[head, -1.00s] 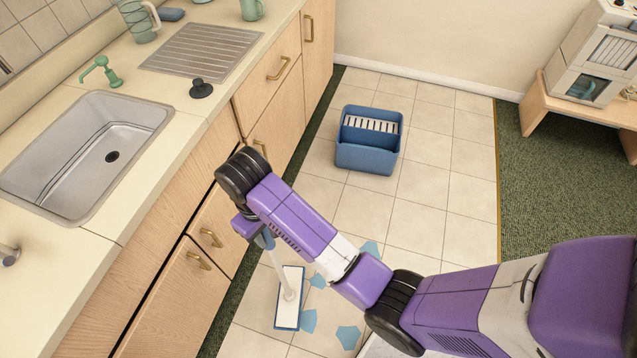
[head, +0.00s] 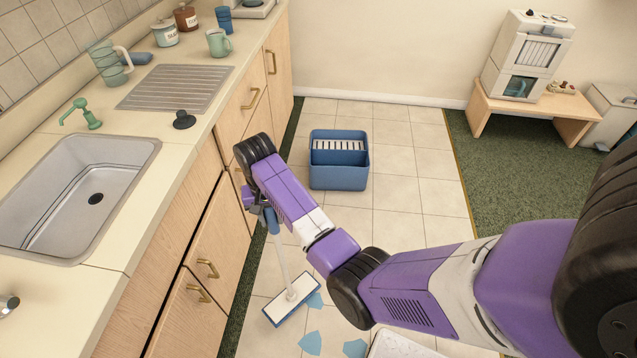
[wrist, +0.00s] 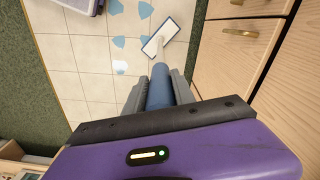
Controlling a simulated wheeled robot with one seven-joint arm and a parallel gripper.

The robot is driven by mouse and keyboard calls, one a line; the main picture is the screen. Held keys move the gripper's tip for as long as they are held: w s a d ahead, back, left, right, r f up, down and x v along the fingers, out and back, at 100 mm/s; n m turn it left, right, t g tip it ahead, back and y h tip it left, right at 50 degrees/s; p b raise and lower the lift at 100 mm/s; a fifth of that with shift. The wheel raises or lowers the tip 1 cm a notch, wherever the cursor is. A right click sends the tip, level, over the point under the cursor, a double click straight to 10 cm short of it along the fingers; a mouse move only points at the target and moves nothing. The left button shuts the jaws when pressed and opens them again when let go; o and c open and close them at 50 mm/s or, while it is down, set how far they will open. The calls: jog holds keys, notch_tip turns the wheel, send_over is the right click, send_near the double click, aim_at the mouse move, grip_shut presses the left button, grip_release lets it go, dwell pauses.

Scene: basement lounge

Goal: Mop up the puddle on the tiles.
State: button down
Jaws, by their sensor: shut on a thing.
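A flat mop has a white, blue-edged head (head: 291,299) and a white pole with a blue grip (head: 271,221). My gripper (head: 262,212) is shut on the blue grip; the wrist view shows both fingers (wrist: 160,88) around it. The mop head is low at the tiles, next to the cabinets; I cannot tell whether it presses on them. The puddle shows as separate light-blue patches: one (head: 315,299) at the head's right edge, others (head: 310,343) (head: 355,348) nearer me. The wrist view shows several patches (wrist: 119,42) beside the head (wrist: 160,37).
A blue bucket (head: 338,178) with a white slotted wringer stands on the tiles farther off. Wooden cabinets (head: 225,225) and a counter with a sink (head: 75,190) line the left. Green carpet (head: 500,180) with a wooden bench (head: 530,112) lies right. Tiles around the bucket are clear.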

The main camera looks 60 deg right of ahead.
jog(key=s+d+f+m, duration=0.1)
jog(key=d+m, duration=0.4)
jog(key=d, duration=0.5)
jog(key=s+d+f+m+b, duration=0.1)
jog(key=s+d+m, duration=0.2)
jog(key=d, duration=0.6)
jog(key=shift+s+d+m, duration=0.4)
jog(key=shift+m, duration=0.7)
jog(key=shift+r, duration=0.1)
